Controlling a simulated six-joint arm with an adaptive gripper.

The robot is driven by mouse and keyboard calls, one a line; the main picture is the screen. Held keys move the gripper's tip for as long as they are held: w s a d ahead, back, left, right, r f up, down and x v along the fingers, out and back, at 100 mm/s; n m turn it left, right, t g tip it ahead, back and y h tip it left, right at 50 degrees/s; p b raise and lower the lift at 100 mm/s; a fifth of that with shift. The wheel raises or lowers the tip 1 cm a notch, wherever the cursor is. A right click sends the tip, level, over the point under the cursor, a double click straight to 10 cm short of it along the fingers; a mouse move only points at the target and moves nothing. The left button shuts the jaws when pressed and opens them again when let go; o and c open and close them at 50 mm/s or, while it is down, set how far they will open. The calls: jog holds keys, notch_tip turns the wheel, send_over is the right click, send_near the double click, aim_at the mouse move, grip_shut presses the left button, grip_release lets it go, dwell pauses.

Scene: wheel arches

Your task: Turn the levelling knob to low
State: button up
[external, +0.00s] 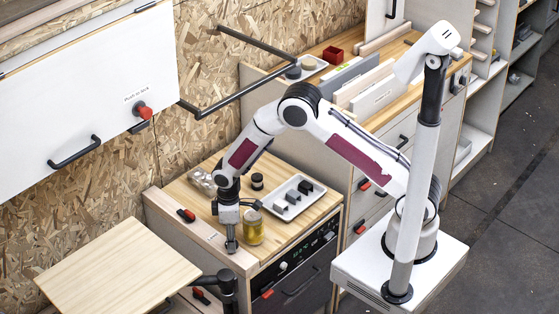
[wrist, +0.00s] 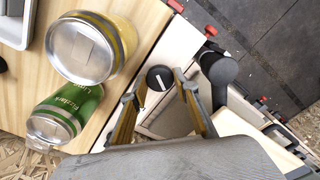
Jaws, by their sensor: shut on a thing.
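The levelling knob (wrist: 159,78) is a round black knob with a white mark on top, seen in the wrist view. It sits on the pale strip along the wooden counter's edge. My gripper (wrist: 157,84) has one finger on each side of the knob and is shut on it. In the external view my gripper (external: 231,246) points down at the strip by the counter's corner, and the knob is hidden beneath it. I see no readable low label beside the knob.
A yellow can (external: 252,227) stands close beside my gripper. A green can (wrist: 66,112) shows in the wrist view. A white tray (external: 273,208) holds dark blocks on the counter. A red-handled latch (external: 186,214) lies along the strip. A wooden board (external: 118,268) is at lower left.

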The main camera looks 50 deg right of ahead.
jog(key=n, duration=0.6)
dwell(0.5)
jog(key=o, duration=1.1)
jog(key=shift+r, duration=0.1)
notch_tip(320, 180, up, 12)
jog(key=shift+f, duration=0.1)
dwell(0.9)
